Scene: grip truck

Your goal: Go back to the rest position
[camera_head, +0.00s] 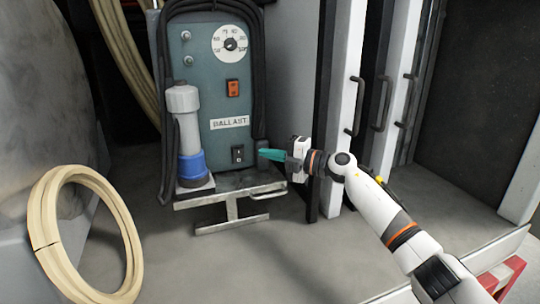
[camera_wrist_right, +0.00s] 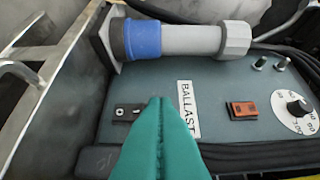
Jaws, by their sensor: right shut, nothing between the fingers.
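My right gripper (camera_head: 268,154) has teal fingers and is shut and empty. In the head view it points left at the lower right edge of the teal-grey ballast box (camera_head: 205,95), close to the black switch (camera_head: 238,154). In the right wrist view the closed fingers (camera_wrist_right: 161,105) lie in front of the box, between the black switch (camera_wrist_right: 127,112) and the BALLAST label (camera_wrist_right: 188,108). I cannot tell whether the fingertips touch the box. My left gripper is not in view.
The box carries a dial (camera_head: 230,43), an orange switch (camera_head: 232,88) and a grey-and-blue connector (camera_head: 189,140). A metal bracket (camera_head: 232,209) juts out below. A coiled cream hose (camera_head: 50,235) lies at left. Cabinet doors with handles (camera_head: 355,105) stand at right. The middle floor is clear.

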